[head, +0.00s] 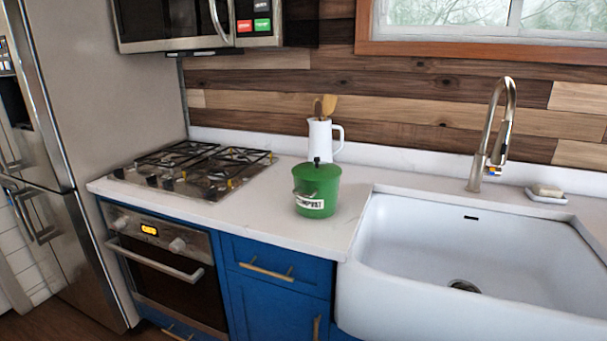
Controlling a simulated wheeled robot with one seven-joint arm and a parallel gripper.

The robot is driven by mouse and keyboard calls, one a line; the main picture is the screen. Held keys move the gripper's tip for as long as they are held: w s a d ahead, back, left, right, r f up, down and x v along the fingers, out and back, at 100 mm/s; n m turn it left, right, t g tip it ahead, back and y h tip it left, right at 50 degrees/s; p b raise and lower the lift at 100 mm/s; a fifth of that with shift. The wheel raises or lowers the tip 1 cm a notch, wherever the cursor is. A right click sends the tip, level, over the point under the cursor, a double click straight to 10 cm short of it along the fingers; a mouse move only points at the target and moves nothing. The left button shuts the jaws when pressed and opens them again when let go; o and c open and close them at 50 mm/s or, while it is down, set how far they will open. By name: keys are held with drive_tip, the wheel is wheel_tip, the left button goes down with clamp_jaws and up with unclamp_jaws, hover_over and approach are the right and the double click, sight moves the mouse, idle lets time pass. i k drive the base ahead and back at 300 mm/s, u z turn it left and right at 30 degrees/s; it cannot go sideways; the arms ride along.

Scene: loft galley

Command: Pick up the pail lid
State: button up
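A green pail (316,193) with a white label stands upright on the white counter, between the stove and the sink. Its green lid (323,170) sits on top and has a small dark knob (317,161) in the middle. My gripper is not in the head view.
A white pitcher (321,140) holding wooden utensils stands close behind the pail. A gas cooktop (192,168) is to the left, and a white sink (470,260) with a tall faucet (491,140) is to the right. Counter (262,208) in front and left of the pail is clear.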

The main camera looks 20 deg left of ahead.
sight(316, 171)
drive_tip(key=u, duration=0.3)
drive_tip(key=i, duration=0.95)
drive_tip(key=z, duration=0.25)
